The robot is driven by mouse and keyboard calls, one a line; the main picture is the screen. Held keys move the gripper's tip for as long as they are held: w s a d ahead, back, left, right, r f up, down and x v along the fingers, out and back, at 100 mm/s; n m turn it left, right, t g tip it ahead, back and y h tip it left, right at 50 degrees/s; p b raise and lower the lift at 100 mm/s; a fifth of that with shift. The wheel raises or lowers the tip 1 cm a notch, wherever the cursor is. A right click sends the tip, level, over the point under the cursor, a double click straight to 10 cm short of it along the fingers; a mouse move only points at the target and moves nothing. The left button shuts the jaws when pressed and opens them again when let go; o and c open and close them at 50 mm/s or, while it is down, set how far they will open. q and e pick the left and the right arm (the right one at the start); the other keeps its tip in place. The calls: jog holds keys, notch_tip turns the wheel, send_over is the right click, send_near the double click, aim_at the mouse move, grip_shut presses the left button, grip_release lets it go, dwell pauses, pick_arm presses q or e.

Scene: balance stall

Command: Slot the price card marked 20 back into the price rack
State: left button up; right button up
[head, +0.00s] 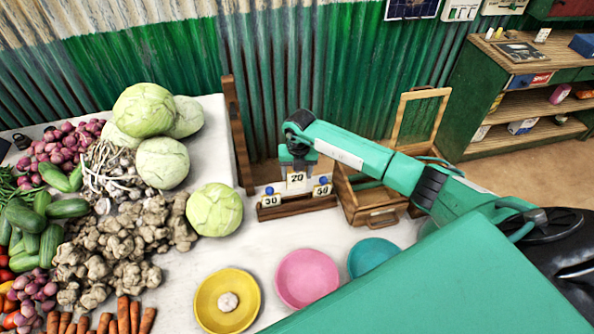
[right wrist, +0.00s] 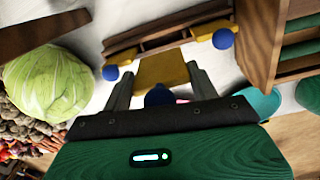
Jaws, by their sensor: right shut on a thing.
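The price card marked 20 (head: 297,180) is upright in my right gripper (head: 296,163), just above the middle of the wooden price rack (head: 297,208). In the right wrist view the card's yellow back (right wrist: 161,69) and a blue knob (right wrist: 158,95) show between the two grey fingers, which are shut on it. The card's lower edge is close to the rack; I cannot tell whether it touches the slot. My left gripper is not in view.
A cabbage (head: 215,210) lies left of the rack. A wooden box with a raised lid (head: 372,208) stands close on the right. Yellow (head: 208,302), pink (head: 307,278) and teal (head: 373,256) bowls are in front. White tabletop (head: 250,245) lies bare between rack and bowls.

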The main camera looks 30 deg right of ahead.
aim_at(297, 187)
jog(key=shift+f+b, duration=1.5)
jog(key=shift+f, duration=0.95)
jog(key=shift+f, duration=0.15)
jog(key=shift+f+b, duration=1.15)
jog(key=shift+f, duration=0.2)
jog(key=f+b, duration=0.1)
jog(key=b, duration=0.4)
jog(key=shift+f+b, duration=0.3)
jog(key=shift+b, duration=0.6)
jog(key=shift+r, duration=0.2)
